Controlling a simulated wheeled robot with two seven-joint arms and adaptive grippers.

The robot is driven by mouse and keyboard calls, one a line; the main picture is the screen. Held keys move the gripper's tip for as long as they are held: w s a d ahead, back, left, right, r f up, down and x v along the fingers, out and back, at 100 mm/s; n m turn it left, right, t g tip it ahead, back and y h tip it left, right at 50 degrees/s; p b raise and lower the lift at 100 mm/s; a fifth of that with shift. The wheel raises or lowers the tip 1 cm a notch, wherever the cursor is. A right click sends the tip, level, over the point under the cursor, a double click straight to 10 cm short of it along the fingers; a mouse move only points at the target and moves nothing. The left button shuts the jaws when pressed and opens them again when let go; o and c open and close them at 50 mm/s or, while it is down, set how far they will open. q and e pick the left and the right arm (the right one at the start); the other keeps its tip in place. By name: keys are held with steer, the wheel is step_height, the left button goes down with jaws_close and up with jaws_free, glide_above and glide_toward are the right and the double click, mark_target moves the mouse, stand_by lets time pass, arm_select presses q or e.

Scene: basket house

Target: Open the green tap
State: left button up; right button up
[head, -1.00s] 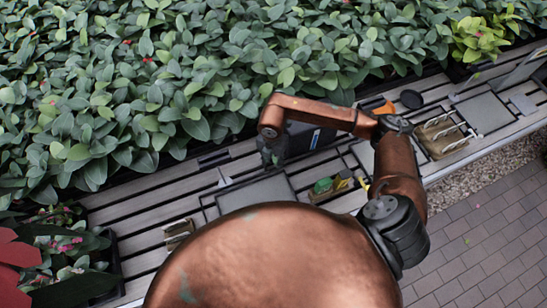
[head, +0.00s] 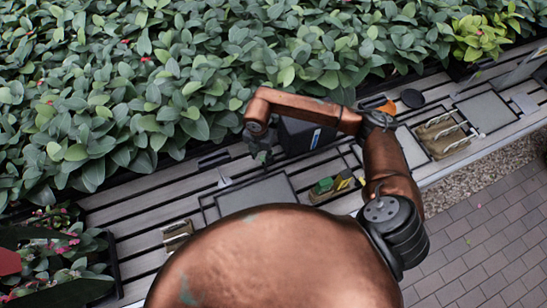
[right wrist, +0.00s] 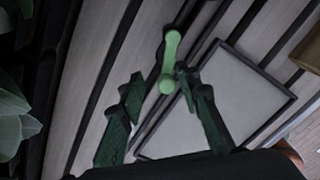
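The green tap (right wrist: 170,60) shows in the right wrist view as a light green handle with rounded ends, standing over the slatted surface. My right gripper (right wrist: 161,84) is open, its two dark green fingers spread to either side of the tap's near end; I see no grip on it. I cannot tell whether a finger touches it. In the head view my right gripper (head: 262,155) points down over the slatted bench, left of a dark box. I cannot make out the tap there. My left gripper is not in view.
The slatted bench holds a grey panel (head: 258,193), a dark box (head: 303,137) and a wooden tray with green and yellow items (head: 334,186). A wooden holder with pale bars (head: 443,138) stands to the right. Dense leafy plants (head: 180,85) line the bench's far side.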

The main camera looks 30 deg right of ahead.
steer(key=shift+w+a, duration=0.45)
steer(key=shift+w, duration=0.05)
steer(key=shift+s+d+r, duration=0.1)
steer(key=shift+s+d, duration=0.15)
step_height(320, 180, up, 7)
steer(key=p, duration=0.5)
steer(key=shift+a, duration=0.1)
stand_by(1.2)
